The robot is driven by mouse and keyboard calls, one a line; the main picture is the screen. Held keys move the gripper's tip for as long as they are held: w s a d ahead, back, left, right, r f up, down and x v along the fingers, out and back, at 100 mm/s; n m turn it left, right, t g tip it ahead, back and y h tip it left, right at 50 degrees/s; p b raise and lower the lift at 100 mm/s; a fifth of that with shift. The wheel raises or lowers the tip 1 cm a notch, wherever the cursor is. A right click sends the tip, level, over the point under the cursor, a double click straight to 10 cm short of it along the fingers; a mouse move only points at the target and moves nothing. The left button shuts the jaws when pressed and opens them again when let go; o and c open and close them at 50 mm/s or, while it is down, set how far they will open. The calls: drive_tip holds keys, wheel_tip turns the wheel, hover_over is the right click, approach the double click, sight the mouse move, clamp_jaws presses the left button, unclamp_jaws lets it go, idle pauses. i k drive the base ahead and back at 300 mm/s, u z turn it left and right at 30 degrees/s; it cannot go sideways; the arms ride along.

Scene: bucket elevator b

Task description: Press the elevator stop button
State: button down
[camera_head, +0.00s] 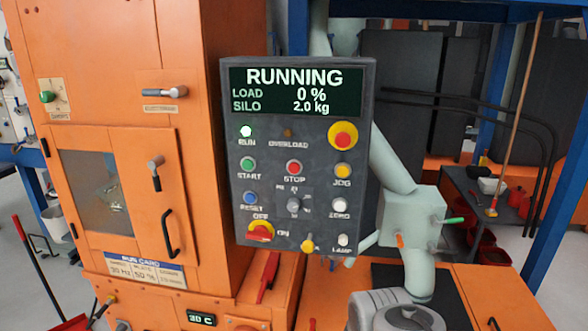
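A grey control panel (229,115) stands near the middle of the view, its screen (295,91) reading RUNNING, load 0 % and silo 2.0 kg. The red STOP button (293,167) is in the panel's middle column, right of the green START button (248,165). A large red button on a yellow collar (342,135) is at the upper right of the panel. Nothing covers the STOP button. My gripper is not in view.
An orange cabinet (100,60) with a windowed door and protruding handles stands left of the panel. A pale pipe and box (412,222) are behind it at right. A rounded grey part (405,316), perhaps my arm, is at the bottom. Space before the panel looks clear.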

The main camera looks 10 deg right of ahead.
sight(293, 167)
drive_tip(key=k, duration=1.35)
drive_tip(key=u, duration=0.65)
drive_tip(key=i, duration=0.6)
drive_tip(key=u, duration=1.05)
drive_tip(key=i, duration=0.8)
drive_tip(key=z, duration=0.35)
drive_tip(key=i, duration=0.7)
drive_tip(key=z, duration=0.95)
drive_tip(key=i, duration=0.3)
drive_tip(key=z, duration=0.4)
